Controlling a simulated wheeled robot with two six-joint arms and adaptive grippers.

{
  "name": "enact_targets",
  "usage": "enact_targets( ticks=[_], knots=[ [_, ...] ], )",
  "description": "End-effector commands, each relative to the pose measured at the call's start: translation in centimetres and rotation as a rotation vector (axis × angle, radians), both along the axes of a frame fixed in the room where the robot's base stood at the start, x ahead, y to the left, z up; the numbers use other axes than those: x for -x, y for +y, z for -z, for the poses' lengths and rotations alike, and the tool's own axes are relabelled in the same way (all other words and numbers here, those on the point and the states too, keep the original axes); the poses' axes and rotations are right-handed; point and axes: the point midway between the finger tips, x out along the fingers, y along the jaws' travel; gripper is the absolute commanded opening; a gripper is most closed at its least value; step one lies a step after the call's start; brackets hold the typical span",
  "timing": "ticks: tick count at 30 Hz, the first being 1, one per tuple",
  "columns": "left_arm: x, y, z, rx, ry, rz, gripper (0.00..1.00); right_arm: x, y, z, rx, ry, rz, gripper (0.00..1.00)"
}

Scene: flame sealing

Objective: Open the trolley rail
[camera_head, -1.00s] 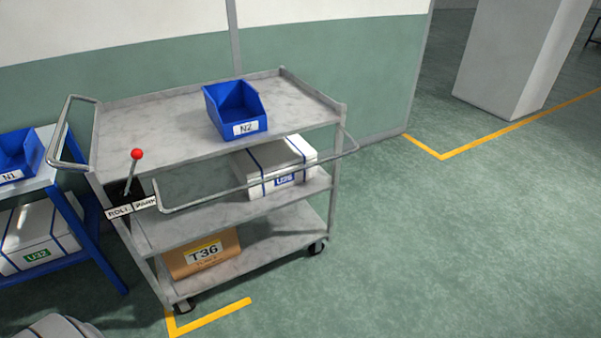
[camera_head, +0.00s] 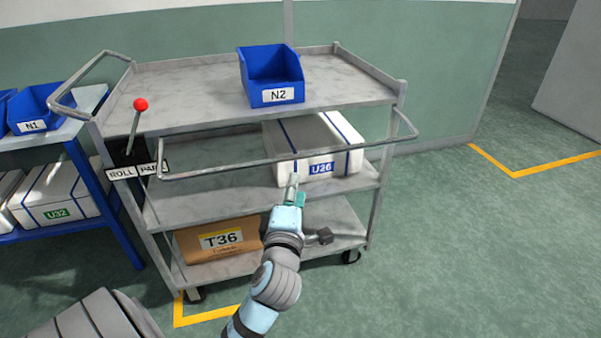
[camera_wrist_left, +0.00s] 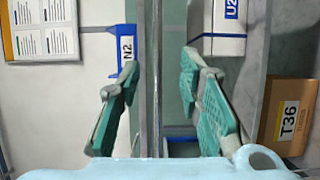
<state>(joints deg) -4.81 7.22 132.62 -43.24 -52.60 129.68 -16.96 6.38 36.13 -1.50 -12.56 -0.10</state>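The grey steel trolley (camera_head: 130,95) stands ahead, with three shelves. Its trolley rail (camera_head: 230,167), a thin grey bar, runs across the front at about the middle shelf's height. My left gripper (camera_head: 296,190) is just below and in front of the rail, near its middle. In the left wrist view the rail (camera_wrist_left: 153,40) runs upright between the spread green fingers of the left gripper (camera_wrist_left: 160,64). Gaps show on both sides, so the gripper is open and not clamped on it. Exact depth is hard to tell. My right gripper is not in view.
A blue bin N2 (camera_head: 272,70) stands on top, a white box U26 (camera_head: 345,145) on the middle shelf, a carton T36 (camera_head: 190,248) below. A red-knobbed lever (camera_head: 140,104) stands at the ROLL/PARK plate (camera_head: 121,172). A blue rack (camera_head: 110,210) is at left. Floor at right is clear.

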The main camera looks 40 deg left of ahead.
Motion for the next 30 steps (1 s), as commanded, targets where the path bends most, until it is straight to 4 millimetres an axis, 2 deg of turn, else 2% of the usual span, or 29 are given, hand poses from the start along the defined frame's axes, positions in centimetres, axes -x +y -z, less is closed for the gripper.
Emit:
enact_targets(
  ticks=[5,10,15,19,26,27,30],
  knots=[
    [-3.3,2.3,-0.2,-0.007,0.001,-0.002,0.33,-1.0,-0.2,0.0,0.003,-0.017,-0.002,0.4],
    [-7.5,5.0,0.0,-0.004,0.003,-0.002,0.33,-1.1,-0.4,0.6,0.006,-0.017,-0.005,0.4],
    [-10.3,6.7,0.2,-0.003,0.004,-0.001,0.33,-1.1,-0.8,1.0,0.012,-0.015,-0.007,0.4],
    [-11.3,7.3,0.1,-0.001,0.004,0.0,0.33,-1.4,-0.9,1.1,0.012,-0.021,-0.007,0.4],
    [-11.4,7.4,0.1,-0.002,0.005,0.001,0.33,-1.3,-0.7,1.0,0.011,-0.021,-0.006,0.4],
    [-11.5,7.4,0.1,-0.001,0.006,0.001,0.32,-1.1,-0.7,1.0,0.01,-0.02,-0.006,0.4],
    [-11.4,7.4,0.1,-0.001,0.006,0.001,0.15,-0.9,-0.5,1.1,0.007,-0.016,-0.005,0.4]
  ],
)
